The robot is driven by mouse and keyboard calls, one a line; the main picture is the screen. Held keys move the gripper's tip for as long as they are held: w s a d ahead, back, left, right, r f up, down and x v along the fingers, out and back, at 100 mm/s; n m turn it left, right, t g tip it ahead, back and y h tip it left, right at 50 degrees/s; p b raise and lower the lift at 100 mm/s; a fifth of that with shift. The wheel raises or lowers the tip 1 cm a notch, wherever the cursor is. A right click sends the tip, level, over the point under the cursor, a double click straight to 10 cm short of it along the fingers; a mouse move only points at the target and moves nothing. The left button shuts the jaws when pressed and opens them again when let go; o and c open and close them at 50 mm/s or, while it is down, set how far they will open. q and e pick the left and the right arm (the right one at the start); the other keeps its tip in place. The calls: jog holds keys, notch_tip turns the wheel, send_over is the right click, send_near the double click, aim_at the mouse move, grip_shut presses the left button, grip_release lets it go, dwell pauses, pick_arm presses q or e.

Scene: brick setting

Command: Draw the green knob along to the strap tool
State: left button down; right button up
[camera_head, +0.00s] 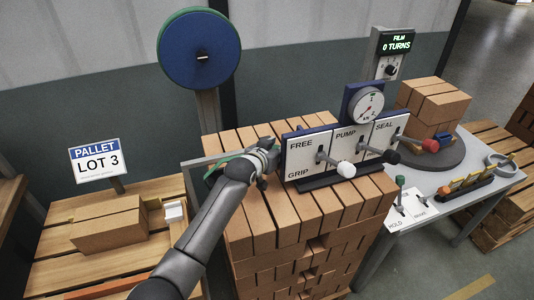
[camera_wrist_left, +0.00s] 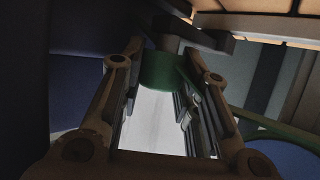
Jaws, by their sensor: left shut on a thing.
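My left gripper (camera_head: 268,154) is at the left end of the strap tool (camera_head: 335,147), above the bricks. In the left wrist view the gripper (camera_wrist_left: 168,95) is shut on a green knob (camera_wrist_left: 165,72), a short cylinder between its fingers. In the head view my gripper hides most of this knob. A green strap (camera_head: 232,157) shows beside my wrist. The strap tool has a dial and levers by labels FREE, GRIP, PUMP and SEAL. My right gripper is in neither view.
A blue reel (camera_head: 199,50) stands behind on a post. Stacked bricks (camera_head: 285,225) fill the middle. A pallet sign (camera_head: 96,160) is at left.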

pick_arm(q)
jog(key=shift+d+r, duration=0.1)
jog(key=c, duration=1.5)
grip_release()
jog(key=o, duration=0.4)
jog(key=shift+d, duration=0.2)
jog(key=shift+o, duration=0.2)
jog(key=shift+a, duration=0.1)
